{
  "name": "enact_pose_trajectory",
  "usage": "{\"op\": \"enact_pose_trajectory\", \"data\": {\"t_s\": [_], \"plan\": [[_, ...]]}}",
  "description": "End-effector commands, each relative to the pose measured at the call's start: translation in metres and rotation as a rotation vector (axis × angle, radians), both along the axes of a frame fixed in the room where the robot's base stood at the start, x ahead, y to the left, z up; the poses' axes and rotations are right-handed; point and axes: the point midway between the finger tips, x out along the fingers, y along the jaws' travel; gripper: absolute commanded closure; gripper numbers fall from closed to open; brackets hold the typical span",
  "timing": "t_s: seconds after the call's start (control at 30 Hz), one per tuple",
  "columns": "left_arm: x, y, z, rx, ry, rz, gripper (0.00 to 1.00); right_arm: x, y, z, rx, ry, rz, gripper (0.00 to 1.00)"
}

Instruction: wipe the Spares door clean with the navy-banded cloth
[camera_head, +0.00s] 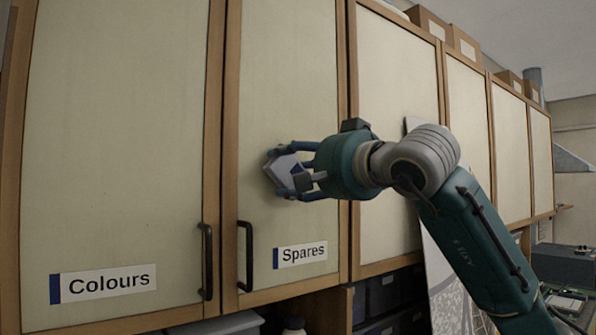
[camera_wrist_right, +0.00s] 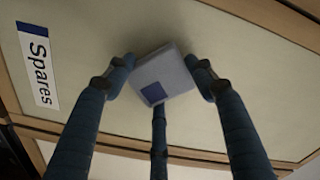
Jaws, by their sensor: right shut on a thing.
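The Spares door (camera_head: 285,100) is a cream panel in a wooden frame, with a dark handle and a label reading Spares (camera_head: 300,254). My right gripper (camera_head: 290,172) is at the middle of this door. It is shut on a folded pale grey cloth (camera_head: 279,167). In the right wrist view the cloth (camera_wrist_right: 168,72) sits between the fingers and shows a navy patch. It lies close against the panel (camera_wrist_right: 230,60); whether it touches cannot be told. The Spares label (camera_wrist_right: 38,65) shows at the left there. My left gripper is not in view.
The Colours door (camera_head: 115,130) with its own handle (camera_head: 206,262) is to the left. More cream doors (camera_head: 398,110) run off to the right. Boxes (camera_head: 428,22) stand on top of the cabinets. A leaning board (camera_head: 445,275) and dark bins (camera_head: 383,295) are below.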

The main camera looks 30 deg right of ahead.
Motion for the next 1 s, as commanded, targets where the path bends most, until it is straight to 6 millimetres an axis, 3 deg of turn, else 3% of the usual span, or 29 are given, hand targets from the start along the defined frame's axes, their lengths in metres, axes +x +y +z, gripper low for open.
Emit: {"op": "enact_pose_trajectory", "data": {"t_s": [0.23, 0.73, 1.0], "plan": [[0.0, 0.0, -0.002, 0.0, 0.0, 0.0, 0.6, -0.005, -0.001, 0.0, -0.001, -0.003, 0.0, 0.66], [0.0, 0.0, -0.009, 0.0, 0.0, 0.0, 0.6, -0.054, -0.008, 0.001, -0.001, -0.003, 0.0, 0.66], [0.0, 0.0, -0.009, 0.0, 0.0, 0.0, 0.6, -0.06, -0.009, 0.0, -0.001, -0.002, 0.0, 0.66]]}}
